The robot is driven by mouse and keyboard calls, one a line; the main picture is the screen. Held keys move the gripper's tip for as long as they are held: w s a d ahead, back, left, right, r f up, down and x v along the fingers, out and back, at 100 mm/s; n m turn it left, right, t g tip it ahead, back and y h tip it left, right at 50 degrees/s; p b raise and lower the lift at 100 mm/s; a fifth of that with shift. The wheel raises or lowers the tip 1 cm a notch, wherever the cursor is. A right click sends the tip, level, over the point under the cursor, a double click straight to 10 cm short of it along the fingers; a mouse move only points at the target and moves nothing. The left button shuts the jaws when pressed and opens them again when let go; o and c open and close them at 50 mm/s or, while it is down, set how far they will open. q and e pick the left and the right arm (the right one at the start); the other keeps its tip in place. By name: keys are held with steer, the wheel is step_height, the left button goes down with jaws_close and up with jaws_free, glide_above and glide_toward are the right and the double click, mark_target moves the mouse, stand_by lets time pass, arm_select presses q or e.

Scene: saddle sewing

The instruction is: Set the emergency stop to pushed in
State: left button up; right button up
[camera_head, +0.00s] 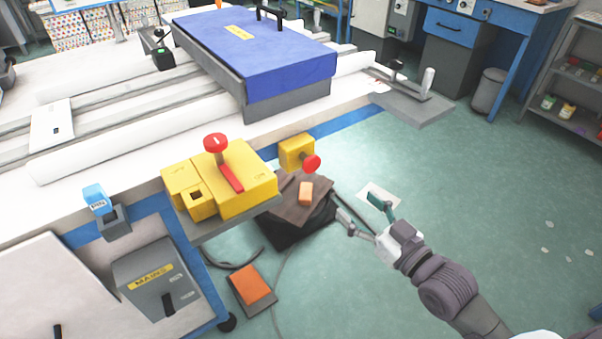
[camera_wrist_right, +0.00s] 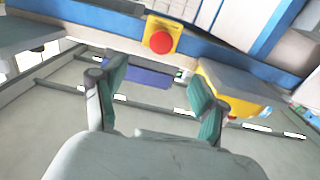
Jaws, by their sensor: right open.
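The emergency stop is a red mushroom button (camera_head: 312,163) on a small yellow box (camera_head: 292,152) at the edge of the long machine table. In the right wrist view the red button (camera_wrist_right: 161,43) faces me on its yellow housing (camera_wrist_right: 152,26), above the gap between my fingers. I cannot tell whether it is in or out. My right gripper (camera_head: 358,213) is open and empty, to the lower right of the button and apart from it. Its two teal-padded fingers also show in the right wrist view (camera_wrist_right: 157,88). My left gripper is not in view.
A yellow machine block (camera_head: 250,180) with a red-knobbed lever (camera_head: 216,143) stands left of the button. Below are a dark bin with brown sheets (camera_head: 287,205) and an orange pedal (camera_head: 252,284). The green floor (camera_head: 440,180) is mostly clear around my right arm.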

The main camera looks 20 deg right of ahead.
mark_target(315, 165)
steer(key=x, duration=1.2)
steer(key=shift+a+r+b, duration=0.2)
steer(key=shift+r+b, duration=0.1)
steer(key=shift+r, duration=0.1)
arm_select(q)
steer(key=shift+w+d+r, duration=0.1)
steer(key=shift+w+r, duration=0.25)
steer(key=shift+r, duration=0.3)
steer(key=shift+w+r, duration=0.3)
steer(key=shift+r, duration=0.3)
arm_select(e)
steer(key=shift+x, duration=0.8)
steer(key=shift+c, duration=0.3)
jaws_close()
